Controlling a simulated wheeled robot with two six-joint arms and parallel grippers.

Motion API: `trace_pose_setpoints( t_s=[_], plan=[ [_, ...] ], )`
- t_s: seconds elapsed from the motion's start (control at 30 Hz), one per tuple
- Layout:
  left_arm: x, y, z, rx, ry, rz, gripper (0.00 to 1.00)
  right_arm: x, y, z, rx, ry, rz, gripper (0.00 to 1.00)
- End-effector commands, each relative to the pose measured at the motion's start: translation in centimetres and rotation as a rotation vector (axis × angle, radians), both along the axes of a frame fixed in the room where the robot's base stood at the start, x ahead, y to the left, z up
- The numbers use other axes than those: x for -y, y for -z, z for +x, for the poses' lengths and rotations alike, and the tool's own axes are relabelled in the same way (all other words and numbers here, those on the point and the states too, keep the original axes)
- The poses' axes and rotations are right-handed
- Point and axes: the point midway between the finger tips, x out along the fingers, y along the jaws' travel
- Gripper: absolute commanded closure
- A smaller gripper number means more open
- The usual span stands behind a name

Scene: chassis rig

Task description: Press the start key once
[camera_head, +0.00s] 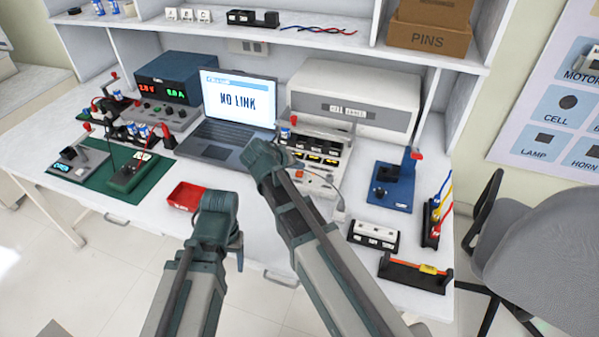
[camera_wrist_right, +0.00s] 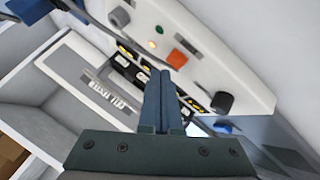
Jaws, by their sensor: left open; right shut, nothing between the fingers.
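A white tester (camera_head: 352,105) labelled "CELL ..." stands at the back of the bench, with a sloping control panel (camera_head: 318,186) in front. In the right wrist view, the panel (camera_wrist_right: 205,45) has a small green button (camera_wrist_right: 159,27), an orange-red square key (camera_wrist_right: 178,59), a small lamp (camera_wrist_right: 152,44) and a black knob (camera_wrist_right: 222,102). No start lettering is readable. My right gripper (camera_wrist_right: 165,75) is shut and empty, its tips overlapping the panel beside the orange-red key; I cannot tell whether they touch. My left gripper (camera_head: 238,254) hangs low at the bench's front edge, its fingers mostly hidden.
A laptop (camera_head: 235,110) reads "NO LINK". A red tray (camera_head: 186,196), a green mat (camera_head: 110,187) and a power supply (camera_head: 175,78) are to the left. A blue fixture (camera_head: 393,186) and black racks (camera_head: 415,275) stand to the right. My right arm crosses the bench's front.

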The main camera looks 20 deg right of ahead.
Motion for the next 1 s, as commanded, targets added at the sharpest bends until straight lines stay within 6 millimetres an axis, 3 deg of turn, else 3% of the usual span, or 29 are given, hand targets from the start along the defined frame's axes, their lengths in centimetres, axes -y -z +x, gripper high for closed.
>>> trace_pose_setpoints(
  t_s=[0.6, 1.0],
  plan=[
    [0.0, -5.1, 0.0, 0.000, 0.000, 0.000, 0.36, 0.0, -5.1, 0.0, 0.000, 0.000, 0.000, 1.00],
    [0.0, -5.0, 0.0, 0.000, 0.000, 0.000, 0.36, 0.0, -5.0, 0.0, 0.000, 0.000, 0.000, 1.00]
  ],
)
